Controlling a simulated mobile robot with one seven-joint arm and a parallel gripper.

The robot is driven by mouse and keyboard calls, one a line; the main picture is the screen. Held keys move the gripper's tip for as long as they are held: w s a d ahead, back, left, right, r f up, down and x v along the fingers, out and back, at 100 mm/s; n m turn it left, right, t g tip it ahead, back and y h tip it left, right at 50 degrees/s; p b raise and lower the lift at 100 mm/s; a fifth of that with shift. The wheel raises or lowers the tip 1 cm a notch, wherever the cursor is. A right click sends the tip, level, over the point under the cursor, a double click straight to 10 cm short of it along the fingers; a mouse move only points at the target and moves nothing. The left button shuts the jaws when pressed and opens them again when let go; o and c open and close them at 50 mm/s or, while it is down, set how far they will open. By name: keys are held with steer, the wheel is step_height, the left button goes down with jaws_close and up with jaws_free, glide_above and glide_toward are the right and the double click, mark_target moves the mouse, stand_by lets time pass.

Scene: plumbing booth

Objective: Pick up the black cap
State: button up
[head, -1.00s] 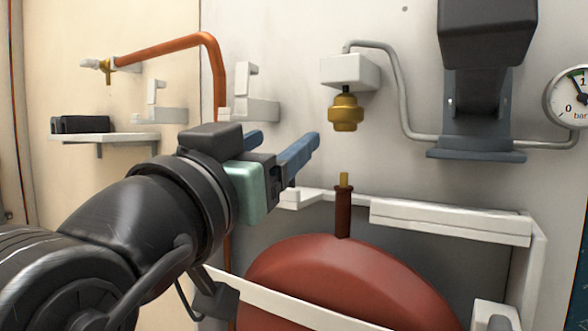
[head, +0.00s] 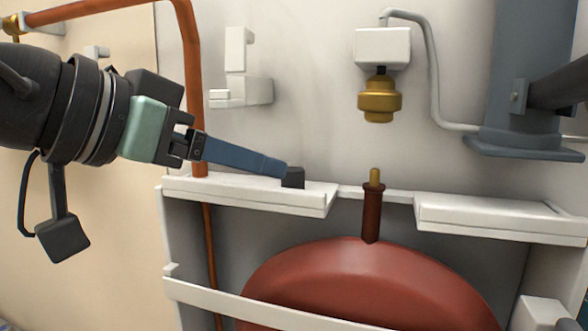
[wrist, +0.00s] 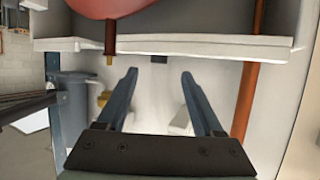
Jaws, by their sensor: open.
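The black cap (head: 293,177) is a small dark block standing on the left white ledge, near that ledge's right end. It also shows in the wrist view (wrist: 159,59) at the ledge's edge, ahead of the gap between my fingers. My gripper (head: 284,172) reaches in from the left with blue fingers, their tips close beside the cap in the head view. In the wrist view my gripper (wrist: 158,72) is open, with the two fingers apart and nothing between them. I cannot tell from the head view whether the tips touch the cap.
The white ledge (head: 240,194) tops a frame around a red tank (head: 370,285). A brown stem (head: 373,215) with a brass tip rises right of the cap. A brass fitting (head: 379,100) hangs above it. A copper pipe (head: 188,90) runs behind my gripper.

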mark_target(293, 179)
steer(key=shift+p+x, duration=1.2)
steer(key=shift+x, duration=2.35)
steer(key=shift+s, duration=0.1)
jaws_close()
